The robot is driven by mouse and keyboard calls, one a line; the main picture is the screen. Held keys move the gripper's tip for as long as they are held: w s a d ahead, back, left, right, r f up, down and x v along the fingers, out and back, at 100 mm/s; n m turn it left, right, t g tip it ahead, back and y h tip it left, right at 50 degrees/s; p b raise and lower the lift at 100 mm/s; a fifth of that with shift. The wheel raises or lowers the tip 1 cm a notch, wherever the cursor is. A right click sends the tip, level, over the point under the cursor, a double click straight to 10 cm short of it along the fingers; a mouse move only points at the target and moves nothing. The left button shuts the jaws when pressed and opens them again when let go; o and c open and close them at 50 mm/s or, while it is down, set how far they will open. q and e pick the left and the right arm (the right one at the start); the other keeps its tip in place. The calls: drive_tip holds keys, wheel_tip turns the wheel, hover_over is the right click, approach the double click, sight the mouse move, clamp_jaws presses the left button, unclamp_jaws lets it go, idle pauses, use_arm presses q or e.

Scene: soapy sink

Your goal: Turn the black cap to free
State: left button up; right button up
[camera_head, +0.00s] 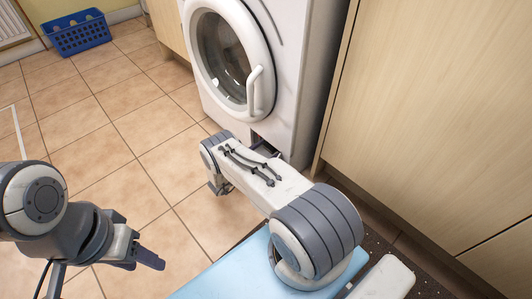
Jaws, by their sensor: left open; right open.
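A white washing machine (285,60) with a round door stands at the top middle. At its lower front a dark opening (262,143) shows just behind my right forearm. I cannot make out the black cap; my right arm covers much of that area. My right gripper (219,186) shows only in part below the far end of that arm, low in front of the machine; it is open. I cannot tell whether it touches anything. My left gripper (148,258) is at the lower left, open and empty above the floor, well apart from the machine.
A blue basket (77,33) stands on the floor at the top left, near a white radiator (12,24). Wooden cabinet fronts (450,110) close off the right side.

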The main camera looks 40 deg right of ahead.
drive_tip(key=shift+d, duration=0.2)
drive_tip(key=c, duration=1.3)
